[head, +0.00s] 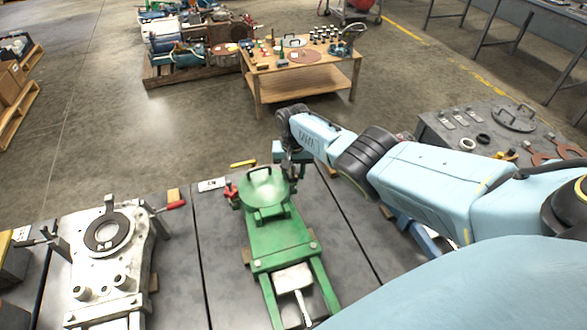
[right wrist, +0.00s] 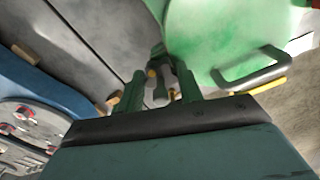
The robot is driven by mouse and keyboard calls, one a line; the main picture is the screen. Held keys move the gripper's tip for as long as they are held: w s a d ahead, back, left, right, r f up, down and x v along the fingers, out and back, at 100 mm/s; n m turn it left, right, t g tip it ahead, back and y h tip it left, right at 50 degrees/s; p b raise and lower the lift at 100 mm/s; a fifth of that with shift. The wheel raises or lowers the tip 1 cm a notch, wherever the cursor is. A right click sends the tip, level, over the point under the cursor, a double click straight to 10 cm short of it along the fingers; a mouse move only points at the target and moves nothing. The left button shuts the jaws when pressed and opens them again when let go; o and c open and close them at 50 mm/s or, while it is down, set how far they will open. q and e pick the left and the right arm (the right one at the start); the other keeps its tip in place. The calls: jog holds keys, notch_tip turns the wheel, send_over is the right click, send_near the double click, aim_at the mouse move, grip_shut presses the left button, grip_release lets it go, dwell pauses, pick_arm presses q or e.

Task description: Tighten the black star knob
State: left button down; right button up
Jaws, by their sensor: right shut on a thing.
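The green fixture (head: 267,195) stands on the grey table, with a round lid and a handle on top. My right gripper (head: 296,178) reaches down at the far right side of its round lid. In the right wrist view the two green fingers (right wrist: 162,98) are close together beside the green lid (right wrist: 215,45). They are shut on a small dark grey part between them, taken to be the black star knob; its star shape is mostly hidden by the fingers. My left gripper is not in view.
A pale metal fixture (head: 108,243) with a round ring stands at the left. A red-tipped clamp handle (head: 176,205) juts toward the green fixture. A grey table (head: 455,137) with parts is at the right. A wooden workbench (head: 300,75) stands beyond open floor.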

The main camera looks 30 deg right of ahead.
jog(key=shift+m, duration=1.1)
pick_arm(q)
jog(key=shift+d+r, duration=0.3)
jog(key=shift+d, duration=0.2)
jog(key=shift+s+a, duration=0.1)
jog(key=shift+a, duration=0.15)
pick_arm(e)
jog(key=shift+w+m, duration=0.1)
jog(key=shift+m, duration=0.3)
jog(key=shift+r, duration=0.1)
jog(key=o, duration=1)
pick_arm(q)
jog(key=shift+p, duration=0.3)
